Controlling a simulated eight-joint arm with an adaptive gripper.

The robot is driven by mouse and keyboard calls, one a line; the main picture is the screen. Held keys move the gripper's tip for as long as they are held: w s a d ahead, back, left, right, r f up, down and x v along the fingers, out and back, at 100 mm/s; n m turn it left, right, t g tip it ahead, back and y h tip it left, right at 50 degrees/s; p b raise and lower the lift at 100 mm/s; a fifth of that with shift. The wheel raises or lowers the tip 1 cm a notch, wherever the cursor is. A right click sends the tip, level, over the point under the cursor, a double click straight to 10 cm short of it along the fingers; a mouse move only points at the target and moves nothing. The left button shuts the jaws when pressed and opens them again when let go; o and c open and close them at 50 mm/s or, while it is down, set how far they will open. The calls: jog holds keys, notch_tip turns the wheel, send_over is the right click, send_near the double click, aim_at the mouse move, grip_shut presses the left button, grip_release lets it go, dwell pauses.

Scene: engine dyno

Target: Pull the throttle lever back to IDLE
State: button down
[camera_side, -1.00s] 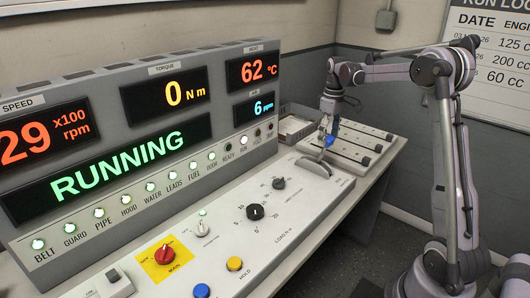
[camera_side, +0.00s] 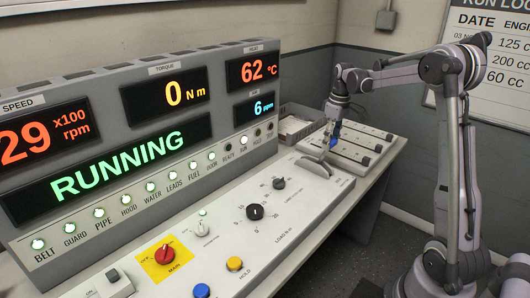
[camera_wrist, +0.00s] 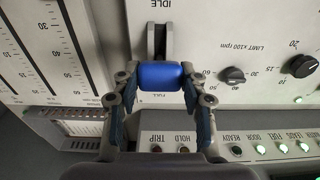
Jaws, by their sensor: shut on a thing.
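The throttle lever stands in a slotted plate at the far end of the console in the side view. Its blue knob (camera_wrist: 160,76) is between the two fingers of my gripper (camera_wrist: 160,86) in the wrist view. My gripper is shut on the knob, one finger at each end. The slot (camera_wrist: 157,40) runs from the knob up toward the IDLE label (camera_wrist: 157,4); the FULL label (camera_wrist: 155,97) is just below the knob. In the side view my gripper (camera_side: 334,141) reaches down onto the lever, hiding much of it.
The display panel (camera_side: 105,130) reads RUNNING, 29 x100 rpm and 0 N m. A black limit knob (camera_wrist: 232,75) is close beside the lever. A red main switch (camera_side: 165,253) and blue and yellow buttons are nearer the front.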

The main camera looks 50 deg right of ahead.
jog(key=shift+s+f+t, duration=0.35)
jog(key=shift+s+t, duration=0.2)
jog(key=shift+s, duration=0.1)
jog(key=shift+s+f+t, duration=0.4)
jog(key=shift+s+t, duration=0.1)
jog(key=shift+s, duration=0.2)
jog(key=shift+s+f+t, duration=0.35)
jog(key=shift+s+t, duration=0.2)
jog(key=shift+s, duration=0.1)
jog(key=c, duration=0.7)
grip_release()
jog(key=v, duration=1.2)
jog(key=shift+a, duration=0.1)
jog(key=s+a+f+t, duration=0.1)
jog(key=a+f, duration=0.1)
jog(key=a, duration=0.8)
jog(key=s+a+f+t, duration=0.1)
jog(key=a+f, duration=0.1)
jog(key=a, duration=0.8)
jog(key=s+a+f+t, duration=0.1)
jog(key=a+f, duration=0.2)
jog(key=a, duration=0.7)
jog(key=shift+s+a, duration=0.2)
jog(key=shift+a, duration=0.2)
